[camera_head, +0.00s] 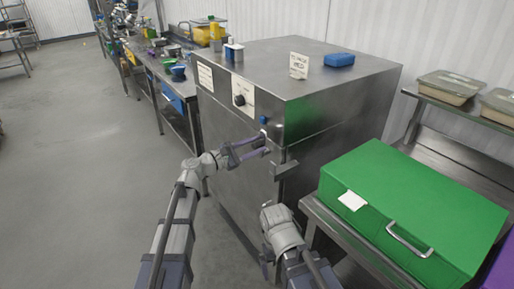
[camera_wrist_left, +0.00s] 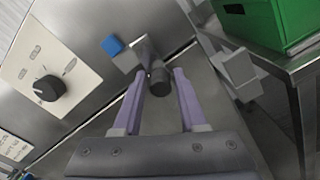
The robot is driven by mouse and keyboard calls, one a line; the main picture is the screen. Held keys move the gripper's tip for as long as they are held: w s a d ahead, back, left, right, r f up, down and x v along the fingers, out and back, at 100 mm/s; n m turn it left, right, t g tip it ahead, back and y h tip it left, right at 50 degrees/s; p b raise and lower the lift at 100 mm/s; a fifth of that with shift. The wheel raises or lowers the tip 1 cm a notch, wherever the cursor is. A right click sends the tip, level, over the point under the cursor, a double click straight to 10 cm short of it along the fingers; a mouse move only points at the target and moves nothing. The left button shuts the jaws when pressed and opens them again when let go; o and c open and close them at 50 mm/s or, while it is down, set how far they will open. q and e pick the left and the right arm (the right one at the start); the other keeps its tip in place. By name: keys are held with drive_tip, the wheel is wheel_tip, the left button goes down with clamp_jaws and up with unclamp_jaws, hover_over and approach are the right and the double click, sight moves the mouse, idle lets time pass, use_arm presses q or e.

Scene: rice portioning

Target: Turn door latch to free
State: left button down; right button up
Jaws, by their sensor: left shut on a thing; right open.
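The steel cabinet (camera_head: 300,110) has a door on its front. In the left wrist view, a grey metal latch (camera_wrist_left: 141,52) with a dark round grip (camera_wrist_left: 159,82) stands out from the steel front. My left gripper (camera_head: 267,145) is at the latch, below a blue button (camera_head: 263,120). Its purple fingers (camera_wrist_left: 158,98) are on both sides of the dark grip and shut on it. The fingers partly cover the latch in the head view. My right wrist (camera_head: 281,222) is lower, before the cabinet's right side; its open gripper is mostly hidden there.
A metal bracket (camera_head: 285,169) sticks out at the cabinet's front right edge. A black knob (camera_head: 240,99) sits on a pale panel left of the latch. A green box (camera_head: 420,205) stands on a steel table at right. Free floor (camera_head: 90,130) lies at left.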

use_arm(q)
drive_tip(key=shift+w+a+r+n, duration=0.15)
drive_tip(key=shift+w+a+n, duration=0.3)
drive_tip(key=shift+n, duration=0.35)
drive_tip(key=shift+w, duration=0.1)
drive_tip(key=c, duration=0.6)
unclamp_jaws()
drive_tip(key=shift+c, duration=0.2)
drive_tip(key=shift+d, duration=0.1)
drive_tip(key=v, duration=0.8)
